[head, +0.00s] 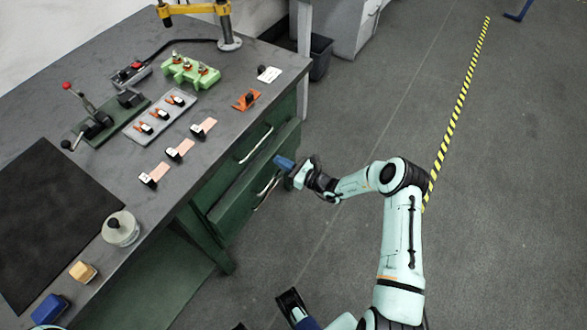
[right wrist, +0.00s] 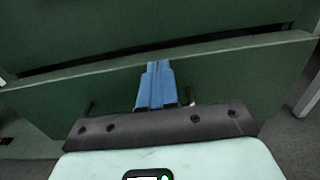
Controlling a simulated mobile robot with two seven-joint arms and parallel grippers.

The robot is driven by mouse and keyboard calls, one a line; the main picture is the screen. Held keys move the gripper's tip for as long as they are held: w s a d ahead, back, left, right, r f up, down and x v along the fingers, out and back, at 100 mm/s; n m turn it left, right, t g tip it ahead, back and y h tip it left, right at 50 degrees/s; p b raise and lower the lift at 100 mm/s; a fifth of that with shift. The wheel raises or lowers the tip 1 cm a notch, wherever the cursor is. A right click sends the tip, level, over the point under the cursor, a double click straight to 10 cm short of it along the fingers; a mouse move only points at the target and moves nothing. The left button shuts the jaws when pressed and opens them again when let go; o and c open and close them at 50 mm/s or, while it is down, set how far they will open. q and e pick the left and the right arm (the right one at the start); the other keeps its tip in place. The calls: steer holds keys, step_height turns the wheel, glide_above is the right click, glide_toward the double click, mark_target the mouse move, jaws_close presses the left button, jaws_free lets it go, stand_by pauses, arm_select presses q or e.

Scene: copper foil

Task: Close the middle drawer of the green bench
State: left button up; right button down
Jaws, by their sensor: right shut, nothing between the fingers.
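The green bench (head: 185,222) stands at the left with its drawer fronts facing right. The middle drawer (head: 235,197) sits below the top drawer's handle (head: 256,145) and its front stands a little out from the bench. Its own pale handle (head: 266,191) is on that front. In the right wrist view the drawer front (right wrist: 215,80) spans the picture, with a dark gap above its top edge. My right gripper (head: 282,161) is shut and empty, its blue fingertips (right wrist: 155,85) at the drawer front near the top edge; contact is not certain.
The bench top (head: 75,115) carries small fixtures, orange clamps, a lever device, a dark mat (head: 50,215) and a yellow-armed stand (head: 228,42). A dark bin (head: 320,55) stands beyond the bench. The grey floor right of the drawers is open up to a yellow-black stripe (head: 462,95).

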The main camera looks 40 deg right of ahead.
steer(key=shift+w+a, duration=0.2)
steer(key=shift+w, duration=0.35)
